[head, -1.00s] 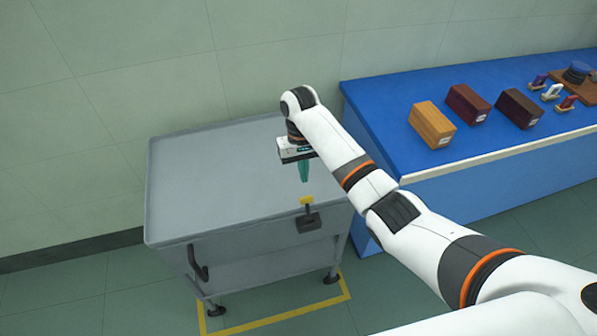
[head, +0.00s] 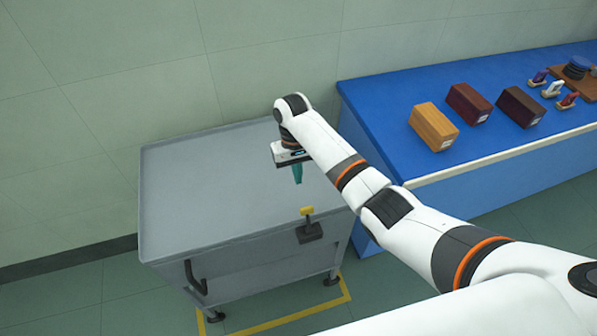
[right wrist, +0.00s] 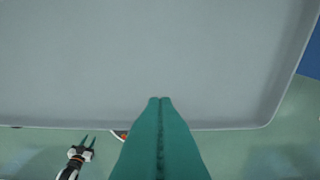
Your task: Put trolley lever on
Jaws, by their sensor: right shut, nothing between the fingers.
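The grey trolley (head: 215,190) stands against the wall in the head view. Its lever (head: 307,212), with a yellow tip and a dark base, is on the trolley's front side near the right corner and sticks up. My right gripper (head: 298,182) is above the trolley top, behind the lever and apart from it. Its teal fingers are shut and empty, pointing down. In the right wrist view the shut fingers (right wrist: 160,100) lie over the bare trolley top (right wrist: 150,60). My left gripper (right wrist: 85,145) shows small at the lower left of that view, its fingers apart.
A blue bench (head: 385,105) stands right of the trolley, with wooden boxes (head: 434,127) and several small items. A black handle (head: 194,278) is on the trolley's front left. Yellow floor tape (head: 290,318) runs around the trolley's foot. The trolley top is clear.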

